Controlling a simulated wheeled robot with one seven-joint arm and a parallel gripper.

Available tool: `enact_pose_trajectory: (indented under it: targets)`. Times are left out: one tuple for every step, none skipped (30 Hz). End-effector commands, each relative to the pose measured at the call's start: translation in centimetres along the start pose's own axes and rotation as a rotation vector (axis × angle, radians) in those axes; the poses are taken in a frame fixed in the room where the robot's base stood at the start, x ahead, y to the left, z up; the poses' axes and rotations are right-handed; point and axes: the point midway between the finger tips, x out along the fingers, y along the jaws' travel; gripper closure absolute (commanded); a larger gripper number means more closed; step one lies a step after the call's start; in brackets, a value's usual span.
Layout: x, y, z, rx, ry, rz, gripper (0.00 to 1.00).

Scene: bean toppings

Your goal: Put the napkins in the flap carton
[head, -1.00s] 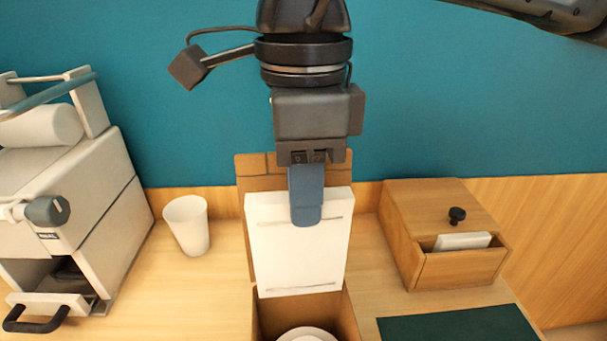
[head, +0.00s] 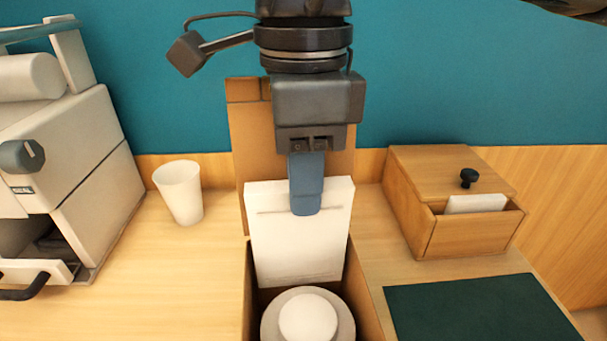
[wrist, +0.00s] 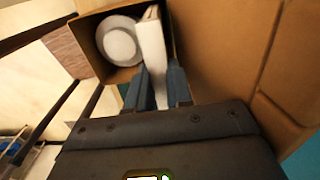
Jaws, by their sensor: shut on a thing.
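A white pack of napkins (head: 300,240) hangs upright from my gripper (head: 306,200), which is shut on its upper edge. The brown flap carton (head: 245,290) stands open below, its raised flap (head: 250,130) behind the pack. The pack's lower end is inside the carton's opening, behind a white round lidded thing (head: 308,318) in the carton. In the wrist view the pack (wrist: 152,45) sits between my fingers (wrist: 160,88), beside the round thing (wrist: 120,42). Whether the pack touches the carton's floor is hidden.
A white cup (head: 180,190) stands left of the carton, and a pale machine (head: 70,170) is further left. A wooden box (head: 470,238) with a black knob and a white item stands at right. A dark green mat (head: 480,308) lies in front of it.

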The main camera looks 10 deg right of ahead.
Motion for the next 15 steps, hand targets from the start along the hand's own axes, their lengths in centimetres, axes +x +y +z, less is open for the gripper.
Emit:
enact_pose_trajectory:
  targets:
    - [0.8, 0.0, 0.0, 0.000, 0.000, 0.000, 1.00]
    - [1.0, 0.0, 0.0, 0.000, 0.000, 0.000, 1.00]
    - [1.3, 0.0, 0.0, 0.000, 0.000, 0.000, 1.00]
    - [1.5, 0.0, 0.0, 0.000, 0.000, 0.000, 1.00]
    - [1.7, 0.0, 0.0, 0.000, 0.001, 0.000, 1.00]
    - [2.0, 0.0, 0.0, 0.000, 0.001, 0.000, 1.00]
    - [2.2, 0.0, 0.0, 0.000, 0.001, 0.000, 1.00]
    - [2.4, 0.0, 0.0, 0.000, 0.001, 0.000, 1.00]
    - [2.7, 0.0, 0.0, 0.000, 0.001, 0.000, 1.00]
    - [2.9, 0.0, 0.0, 0.000, 0.001, 0.000, 1.00]
    - [3.1, 0.0, 0.0, 0.000, 0.001, -0.001, 1.00]
    - [3.4, 0.0, 0.0, 0.000, 0.001, 0.000, 1.00]
    - [3.6, 0.0, 0.0, 0.000, 0.001, -0.001, 1.00]
    - [3.9, 0.0, 0.0, 0.000, 0.001, -0.001, 1.00]
    - [4.2, 0.0, 0.0, 0.000, 0.001, -0.001, 1.00]
